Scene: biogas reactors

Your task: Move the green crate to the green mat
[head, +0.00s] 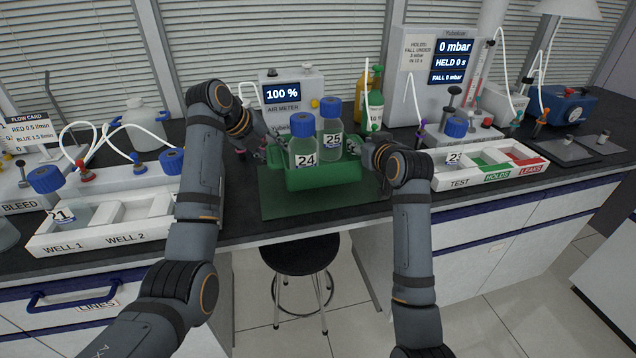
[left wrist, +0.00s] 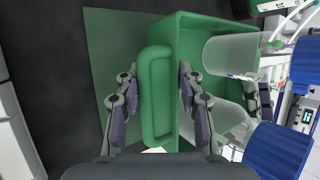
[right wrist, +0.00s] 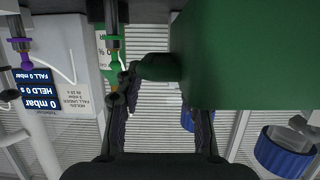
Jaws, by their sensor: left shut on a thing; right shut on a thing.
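The green crate (head: 322,178) carries two blue-capped bottles, bottle 24 (head: 304,160) and bottle 25 (head: 330,139), both upright. It is over the back part of the flat green mat (head: 310,204). I cannot tell whether its base touches the mat. My left gripper (left wrist: 158,95) is shut on the crate's left handle, with one finger on each side of it. My right gripper (right wrist: 160,95) is at the crate's right handle (right wrist: 152,67) and shut on it; the crate's wall hides part of one finger. The mat also shows beside the crate in the left wrist view (left wrist: 108,50).
The air meter (head: 292,98) stands behind the crate, with yellow and green-labelled bottles (head: 374,108) to its right. The WELL tray (head: 110,232) is at left and the TEST tray (head: 480,180) at right. A stool (head: 300,258) stands below the counter's front edge.

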